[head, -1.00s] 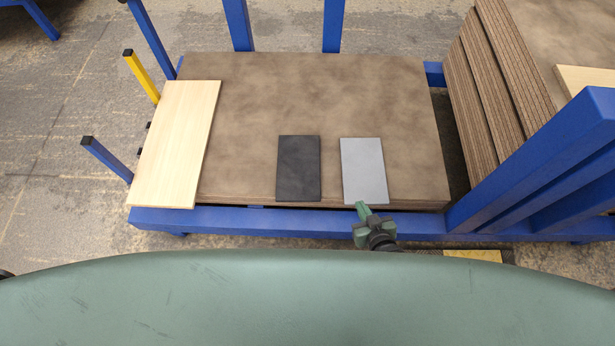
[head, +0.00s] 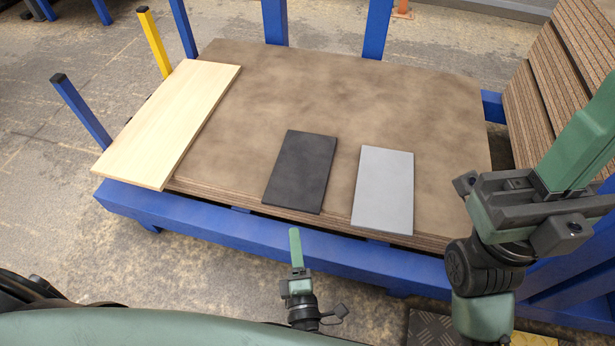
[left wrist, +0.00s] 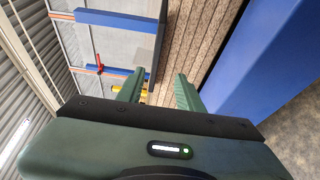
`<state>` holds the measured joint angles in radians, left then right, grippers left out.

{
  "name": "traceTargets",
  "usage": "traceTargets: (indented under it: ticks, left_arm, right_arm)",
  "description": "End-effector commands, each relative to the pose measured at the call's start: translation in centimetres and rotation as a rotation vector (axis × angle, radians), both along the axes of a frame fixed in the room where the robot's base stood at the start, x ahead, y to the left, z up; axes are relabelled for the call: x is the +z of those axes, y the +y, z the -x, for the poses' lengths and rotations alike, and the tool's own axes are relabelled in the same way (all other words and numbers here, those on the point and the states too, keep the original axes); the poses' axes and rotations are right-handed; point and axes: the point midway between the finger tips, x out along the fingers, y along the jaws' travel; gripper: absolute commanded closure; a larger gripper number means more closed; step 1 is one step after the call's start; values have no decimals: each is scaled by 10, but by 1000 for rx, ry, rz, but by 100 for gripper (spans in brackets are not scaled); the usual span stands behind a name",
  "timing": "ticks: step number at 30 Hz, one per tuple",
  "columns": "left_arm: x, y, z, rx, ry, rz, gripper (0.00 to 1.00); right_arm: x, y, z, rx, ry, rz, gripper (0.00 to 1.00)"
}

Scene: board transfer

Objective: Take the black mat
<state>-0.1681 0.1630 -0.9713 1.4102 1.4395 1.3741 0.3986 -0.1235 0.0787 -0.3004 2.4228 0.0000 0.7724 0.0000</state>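The black mat (head: 300,172) lies flat on the brown board stack (head: 330,85), near its front edge, left of a grey mat (head: 384,190). My left gripper (head: 296,248) is in front of the stack's front edge, below the black mat in the picture and apart from it. In the left wrist view its two green fingers (left wrist: 158,90) are spread with nothing between them. They face the striped board edge (left wrist: 190,45). My right gripper (head: 583,140) is at the right side; its finger runs to the picture edge, and its opening cannot be made out.
A pale wooden board (head: 172,122) lies along the stack's left side. A blue frame beam (head: 230,230) runs along the front. A yellow post (head: 154,42) and blue posts stand around the stack. More striped boards (head: 560,90) lean at the right.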

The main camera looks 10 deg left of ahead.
Motion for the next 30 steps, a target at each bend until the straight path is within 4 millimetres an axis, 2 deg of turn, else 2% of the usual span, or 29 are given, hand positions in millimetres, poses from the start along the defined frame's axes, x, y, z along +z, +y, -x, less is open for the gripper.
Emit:
traceTargets:
  ticks: [15, 19, 25, 26, 29, 30]
  left_arm:
    - [6, 25, -62, -2, -4, -4, 64]
    - [7, 27, -69, -2, 0, -2, 64]
    - [8, 27, -69, -2, 1, -2, 64]
    - [8, 27, -69, -2, 1, -2, 69]
    - [8, 27, -69, -2, 1, -2, 97]
    - [8, 27, -69, -2, 1, -2, 100]
  right_arm:
    - [10, 2, 2, -5, -75, 6, 100]
    - [13, 3, 2, -5, -81, 8, 100]
    - [14, 3, 2, -5, -82, 8, 100]
    - [14, 3, 2, -5, -82, 8, 100]
    - [14, 3, 2, -5, -82, 8, 100]
    - [14, 3, 2, -5, -82, 8, 100]
